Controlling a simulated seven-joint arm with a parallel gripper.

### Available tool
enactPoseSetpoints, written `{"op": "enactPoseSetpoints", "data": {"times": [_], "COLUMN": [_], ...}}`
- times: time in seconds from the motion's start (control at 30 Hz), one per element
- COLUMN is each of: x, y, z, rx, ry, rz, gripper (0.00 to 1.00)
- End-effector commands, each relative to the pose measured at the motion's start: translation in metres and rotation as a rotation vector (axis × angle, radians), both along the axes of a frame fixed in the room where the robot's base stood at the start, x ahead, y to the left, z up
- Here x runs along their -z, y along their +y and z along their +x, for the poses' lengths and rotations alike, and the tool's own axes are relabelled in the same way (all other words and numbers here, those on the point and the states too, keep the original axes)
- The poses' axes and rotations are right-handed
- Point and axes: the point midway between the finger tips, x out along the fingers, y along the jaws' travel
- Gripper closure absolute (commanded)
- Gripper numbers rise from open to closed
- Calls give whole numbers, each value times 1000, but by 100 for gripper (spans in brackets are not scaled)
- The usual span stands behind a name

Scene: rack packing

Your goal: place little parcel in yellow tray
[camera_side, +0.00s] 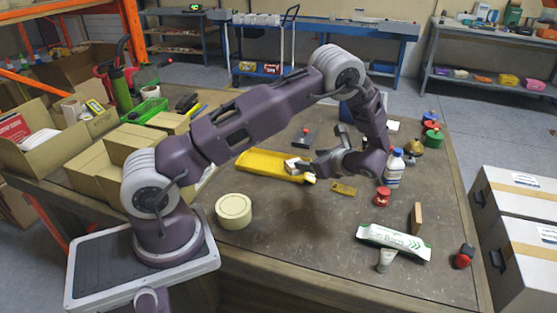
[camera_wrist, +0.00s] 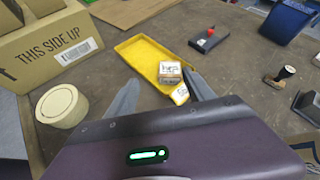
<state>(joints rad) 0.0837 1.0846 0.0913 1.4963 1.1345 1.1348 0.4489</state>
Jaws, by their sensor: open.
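The yellow tray (camera_side: 262,164) lies on the table in front of my arm, and it also shows in the wrist view (camera_wrist: 139,50). The little parcel (camera_wrist: 170,70), a small pale box with dark print, is at the tray's near right end and looks to be inside its rim. In the side view the parcel (camera_side: 294,163) sits beside my gripper's fingers. My gripper (camera_wrist: 161,78) is open, its two grey fingers spread on either side of the parcel's near side. Whether a finger touches the parcel cannot be told.
A small yellow-and-white item (camera_wrist: 180,95) lies by the tray's near end. A round cream tub (camera_wrist: 62,106) and a cardboard box (camera_wrist: 50,50) stand left. A dark device with a red knob (camera_wrist: 208,40) and a stamp (camera_wrist: 280,76) are right. A white bottle (camera_side: 394,168) stands beyond my gripper.

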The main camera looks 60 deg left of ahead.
Motion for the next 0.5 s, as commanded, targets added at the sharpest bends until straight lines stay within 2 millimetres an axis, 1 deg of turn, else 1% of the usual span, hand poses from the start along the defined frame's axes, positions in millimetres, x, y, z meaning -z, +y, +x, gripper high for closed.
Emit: {"op": "enactPoseSetpoints", "data": {"times": [0.03,0.07,0.1,0.17,0.2,0.27,0.3,0.37,0.4,0.5], "x": [-35,-54,-78,-113,-135,-165,-182,-203,-215,-232], "y": [-10,-18,-30,-49,-63,-85,-101,-125,-141,-176], "z": [-9,-17,-29,-51,-68,-96,-116,-147,-168,-213], "rx": [-73,-123,-188,-287,-353,-454,-518,-611,-673,-807], "ry": [-97,-154,-233,-353,-437,-560,-640,-754,-826,-979], "rz": [-63,-106,-167,-263,-330,-437,-513,-629,-705,-889], "gripper": [39,39,39,39,39,39,39,39,39,39]}}
